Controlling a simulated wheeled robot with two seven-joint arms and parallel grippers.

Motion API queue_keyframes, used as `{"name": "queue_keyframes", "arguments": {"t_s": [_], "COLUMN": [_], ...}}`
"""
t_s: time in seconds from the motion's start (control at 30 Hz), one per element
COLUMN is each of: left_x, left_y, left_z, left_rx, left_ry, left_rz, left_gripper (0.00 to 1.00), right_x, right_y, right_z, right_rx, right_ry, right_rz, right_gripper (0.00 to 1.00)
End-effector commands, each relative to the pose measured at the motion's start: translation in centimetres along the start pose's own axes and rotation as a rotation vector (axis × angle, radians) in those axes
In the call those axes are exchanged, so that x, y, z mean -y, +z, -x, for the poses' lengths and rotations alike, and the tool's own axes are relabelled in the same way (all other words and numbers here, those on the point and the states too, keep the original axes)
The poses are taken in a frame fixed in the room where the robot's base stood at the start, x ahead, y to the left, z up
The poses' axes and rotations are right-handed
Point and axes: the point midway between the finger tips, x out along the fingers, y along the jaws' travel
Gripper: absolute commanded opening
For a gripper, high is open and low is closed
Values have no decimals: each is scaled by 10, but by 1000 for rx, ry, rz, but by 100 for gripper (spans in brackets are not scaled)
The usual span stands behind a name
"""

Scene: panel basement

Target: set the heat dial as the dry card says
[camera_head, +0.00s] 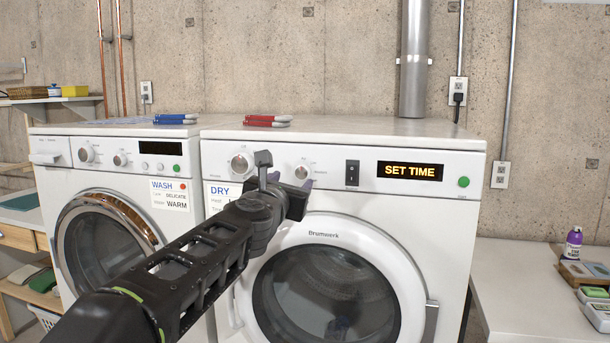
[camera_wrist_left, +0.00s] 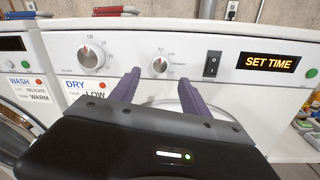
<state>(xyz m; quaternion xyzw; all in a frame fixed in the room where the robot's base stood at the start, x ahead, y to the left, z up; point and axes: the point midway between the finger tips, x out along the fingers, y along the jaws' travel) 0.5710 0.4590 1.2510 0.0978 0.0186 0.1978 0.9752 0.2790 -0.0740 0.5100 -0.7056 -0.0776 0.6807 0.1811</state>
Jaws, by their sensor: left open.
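The white dryer has two dials: a larger left dial (camera_head: 242,163) with a red mark and a smaller right dial (camera_head: 302,172). My left gripper (camera_head: 283,172) is open and empty before the panel, between the two dials in the head view. In the left wrist view its fingers (camera_wrist_left: 158,88) point at the smaller dial (camera_wrist_left: 160,65), apparently without touching it.
The dryer's display (camera_head: 410,171) reads "SET TIME", with a black rocker switch (camera_head: 352,173) and a green button (camera_head: 463,182) beside it. The washer (camera_head: 100,190) stands left with a wash card (camera_head: 175,196). Red-handled items (camera_head: 267,121) lie on top.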

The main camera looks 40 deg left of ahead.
Motion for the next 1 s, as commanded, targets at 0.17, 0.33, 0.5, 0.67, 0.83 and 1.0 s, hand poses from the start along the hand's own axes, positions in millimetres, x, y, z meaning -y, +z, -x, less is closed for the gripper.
{"name": "queue_keyframes", "arguments": {"t_s": [0.17,0.33,0.5,0.67,0.83,1.0], "left_x": [0,0,1,0,0,0], "left_y": [-1,-1,0,0,1,0], "left_z": [0,-1,-12,-35,-60,-75], "left_rx": [-1,-2,-3,-4,-4,-3], "left_ry": [-1,-1,-2,-2,-3,-2], "left_rz": [7,5,4,6,6,5], "left_gripper": [54,54,54,54,54,54], "right_x": [0,0,1,4,7,9], "right_y": [-1,-1,-1,-1,-1,-1], "right_z": [0,0,3,9,18,23], "right_rx": [-1,-1,-1,-1,-1,-1], "right_ry": [0,0,0,0,0,0], "right_rz": [0,0,0,-1,-1,-2], "right_gripper": [36,36,36,36,36,36]}}
